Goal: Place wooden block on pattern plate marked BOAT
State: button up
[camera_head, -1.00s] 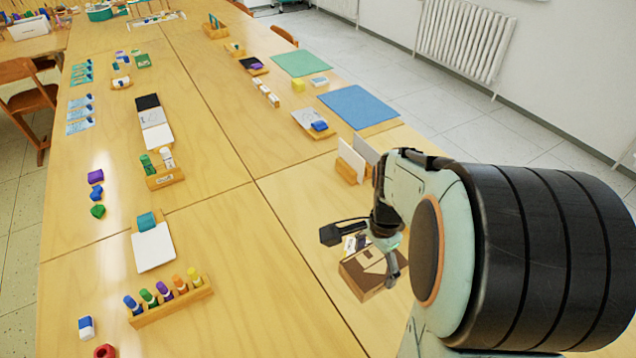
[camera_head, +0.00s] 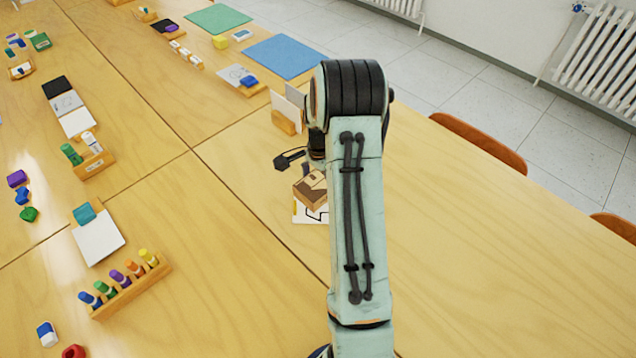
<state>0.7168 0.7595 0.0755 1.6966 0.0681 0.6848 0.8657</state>
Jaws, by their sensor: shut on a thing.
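A brown wooden block (camera_head: 311,191) with darker and lighter faces is held at the end of my arm, right of the middle table seam. My gripper (camera_head: 302,172) is shut on it; a dark finger shows to the upper left, and my arm hides much of the rest. A white plate with black lines (camera_head: 315,215) shows just below the block in the picture. The arm and block cover part of it, and no word on it can be read. I cannot tell whether the block touches the plate.
Wooden holders with upright white cards (camera_head: 287,112) stand just behind my gripper. A marker rack (camera_head: 132,287), a white card (camera_head: 98,240) and a blue mat (camera_head: 284,57) lie elsewhere. The table right of my arm is bare, with chairs (camera_head: 478,142) at its edge.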

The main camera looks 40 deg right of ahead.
jog(key=shift+f, duration=0.5)
jog(key=shift+f, duration=0.1)
jog(key=shift+f, duration=0.35)
jog(key=o, duration=1.2)
